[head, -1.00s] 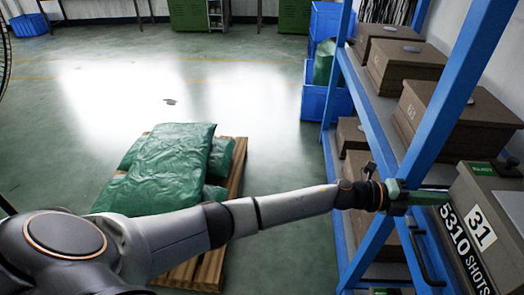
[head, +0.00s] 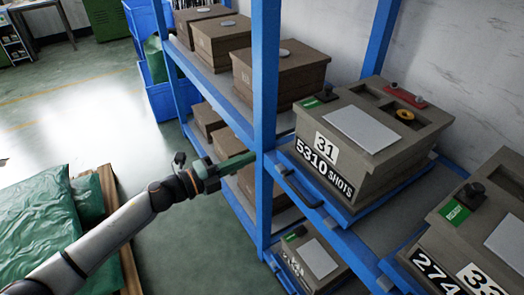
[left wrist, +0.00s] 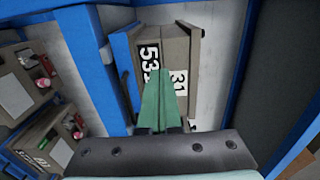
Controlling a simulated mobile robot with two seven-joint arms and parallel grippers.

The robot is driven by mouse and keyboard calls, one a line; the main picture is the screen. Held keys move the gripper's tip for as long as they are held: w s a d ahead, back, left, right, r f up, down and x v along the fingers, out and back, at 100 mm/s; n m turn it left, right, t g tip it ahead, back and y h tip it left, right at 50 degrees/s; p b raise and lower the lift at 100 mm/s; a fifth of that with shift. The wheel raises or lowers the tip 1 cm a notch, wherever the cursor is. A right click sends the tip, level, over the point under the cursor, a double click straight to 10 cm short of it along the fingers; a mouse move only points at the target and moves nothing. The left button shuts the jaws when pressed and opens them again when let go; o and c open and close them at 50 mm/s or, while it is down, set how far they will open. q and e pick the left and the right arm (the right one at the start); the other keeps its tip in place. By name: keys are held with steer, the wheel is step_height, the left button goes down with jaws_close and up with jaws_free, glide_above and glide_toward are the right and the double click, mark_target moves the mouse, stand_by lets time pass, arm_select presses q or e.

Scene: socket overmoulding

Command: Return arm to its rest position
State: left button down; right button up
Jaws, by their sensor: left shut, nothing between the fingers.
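My left arm (head: 115,225) reaches in from the lower left in the head view. Its left gripper (head: 248,160) has green fingers, shut and empty, and ends at a blue shelf upright. In the left wrist view the shut fingers (left wrist: 158,78) point toward a box marked 31 (left wrist: 180,70), with nothing held between them. The same box numbered 31 (head: 345,170) sits on the shelf to the right of the gripper in the head view. I cannot tell whether the fingertips touch the upright. My right gripper is not in view.
The blue rack (head: 266,110) has brown boxes (head: 280,75) on its shelves. Another numbered box (head: 470,235) stands at the lower right. Green sacks (head: 35,225) lie on a wooden pallet (head: 118,230) at the left. Green floor (head: 105,130) between pallet and rack is clear.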

arm_select(q)
steer(key=shift+s+a, duration=0.35)
steer(key=shift+a, duration=0.15)
steer(key=s+a+f+n+y+p, duration=0.4)
steer(key=s+f+n, duration=0.5)
steer(key=s+n, duration=0.4)
steer(key=s+a+f+n+y+p, duration=0.4)
steer(key=s+f+n+y, duration=0.4)
steer(key=s+n, duration=0.5)
steer(key=shift+s+a+f+n+g+y, duration=0.2)
steer(key=shift+a+f+n+g+y, duration=0.15)
steer(key=shift+a+n, duration=0.4)
steer(key=shift+a, duration=0.1)
